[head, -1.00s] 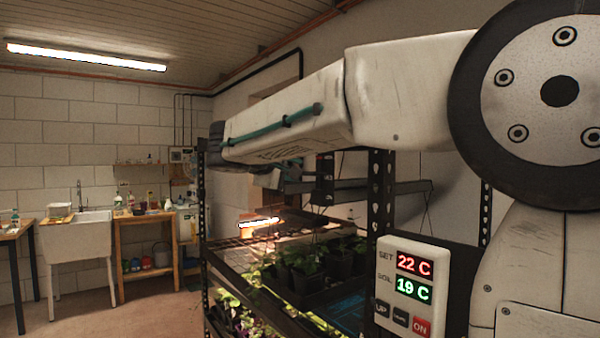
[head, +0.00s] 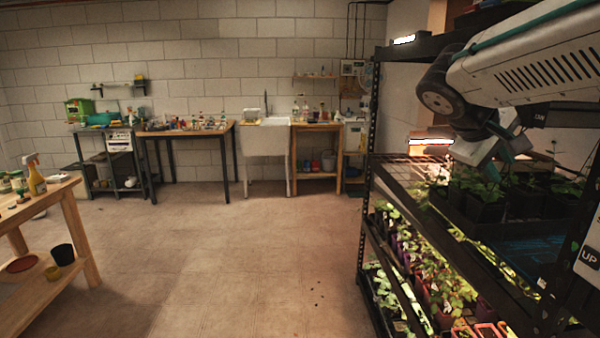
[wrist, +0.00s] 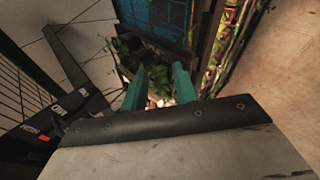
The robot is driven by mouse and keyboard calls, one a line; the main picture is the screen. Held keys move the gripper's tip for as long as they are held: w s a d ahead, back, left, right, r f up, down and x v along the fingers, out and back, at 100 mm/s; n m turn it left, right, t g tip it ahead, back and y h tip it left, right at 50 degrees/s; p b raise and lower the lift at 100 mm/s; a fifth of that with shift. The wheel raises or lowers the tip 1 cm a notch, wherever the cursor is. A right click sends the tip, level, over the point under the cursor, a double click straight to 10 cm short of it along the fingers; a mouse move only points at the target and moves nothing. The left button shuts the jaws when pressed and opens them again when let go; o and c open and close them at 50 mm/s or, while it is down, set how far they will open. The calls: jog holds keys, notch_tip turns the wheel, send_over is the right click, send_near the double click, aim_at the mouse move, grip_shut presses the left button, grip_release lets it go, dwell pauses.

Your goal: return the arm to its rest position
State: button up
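My arm reaches in from the upper right of the head view, bent down at a dark wrist joint. My gripper (head: 492,158) hangs over the upper tier of the seedling rack (head: 400,185), close to the dark pots (head: 487,208). In the wrist view my gripper (wrist: 160,88) shows two teal fingers, spread apart with a gap between them. Nothing is held between them. Leaves and pale spots lie beyond the fingertips. Whether the fingers touch any leaves cannot be told.
Rack posts (head: 375,130) and a top beam stand close around my arm. A control box (head: 590,255) is cut off at the right edge. The floor (head: 230,250) left of the rack is clear, with a wooden bench (head: 75,225) at far left. A sink (head: 264,145) stands at the back.

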jog(key=s+a+f+m+y, duration=0.1)
jog(key=s+a+f+y, duration=0.2)
jog(key=s+f, duration=0.2)
jog(key=s+a+f+m+g+y, duration=0.1)
jog(key=s+a+f+y, duration=0.2)
jog(key=s, duration=0.8)
jog(key=s+a+f+m+y, duration=0.1)
jog(key=s+a+f+y, duration=0.2)
jog(key=s+f, duration=0.4)
jog(key=shift+s+a+g, duration=0.4)
jog(key=shift+s+a, duration=0.25)
jog(key=shift+a, duration=0.05)
